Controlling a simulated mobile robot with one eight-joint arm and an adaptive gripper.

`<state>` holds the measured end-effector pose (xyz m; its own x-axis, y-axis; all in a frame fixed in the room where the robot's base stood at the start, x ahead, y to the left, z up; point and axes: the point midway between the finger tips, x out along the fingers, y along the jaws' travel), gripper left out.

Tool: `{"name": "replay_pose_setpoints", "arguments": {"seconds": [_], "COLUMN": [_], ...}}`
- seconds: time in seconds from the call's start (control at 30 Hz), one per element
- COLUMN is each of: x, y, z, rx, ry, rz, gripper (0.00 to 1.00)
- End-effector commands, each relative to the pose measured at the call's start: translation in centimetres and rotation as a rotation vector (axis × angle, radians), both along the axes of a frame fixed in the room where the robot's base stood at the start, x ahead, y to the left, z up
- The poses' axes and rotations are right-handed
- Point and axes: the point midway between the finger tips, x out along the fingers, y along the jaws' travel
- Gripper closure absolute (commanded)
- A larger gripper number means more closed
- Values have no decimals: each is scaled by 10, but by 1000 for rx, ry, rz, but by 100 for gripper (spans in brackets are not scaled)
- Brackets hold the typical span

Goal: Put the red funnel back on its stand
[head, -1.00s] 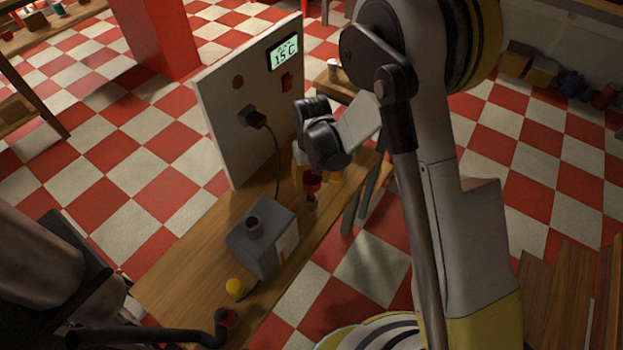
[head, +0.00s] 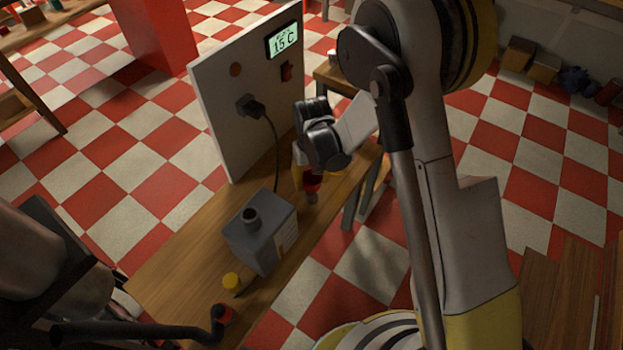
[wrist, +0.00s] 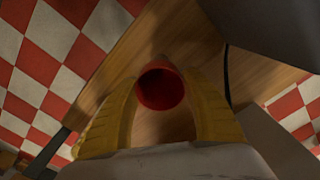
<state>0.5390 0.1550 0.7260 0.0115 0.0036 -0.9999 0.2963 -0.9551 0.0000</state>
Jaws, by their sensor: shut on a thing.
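The red funnel (head: 313,183) is between the fingers of my gripper (head: 306,177), above the wooden bench near its right edge. In the wrist view the funnel (wrist: 161,89) shows as a round red mouth seen from above, with the two yellow fingers of my gripper (wrist: 161,78) on either side. My gripper is shut on it. A small greyish part shows just below the red in the head view. I cannot tell whether it is the funnel's spout or part of a stand. I cannot make out the stand clearly in either view.
A grey can (head: 262,232) with a short neck stands on the bench (head: 180,262). A white panel (head: 225,115) with a display, switch and plugged cable (head: 274,150) rises behind.

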Motion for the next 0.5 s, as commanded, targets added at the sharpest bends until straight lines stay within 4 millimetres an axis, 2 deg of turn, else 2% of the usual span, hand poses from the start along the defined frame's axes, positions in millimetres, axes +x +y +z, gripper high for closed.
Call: {"name": "replay_pose_setpoints", "arguments": {"seconds": [0.2, 0.5], "x": [0, 0], "y": [0, 0], "z": [-10, -11], "rx": [0, 0], "ry": [0, 0], "rz": [0, 0], "gripper": [82, 82]}}
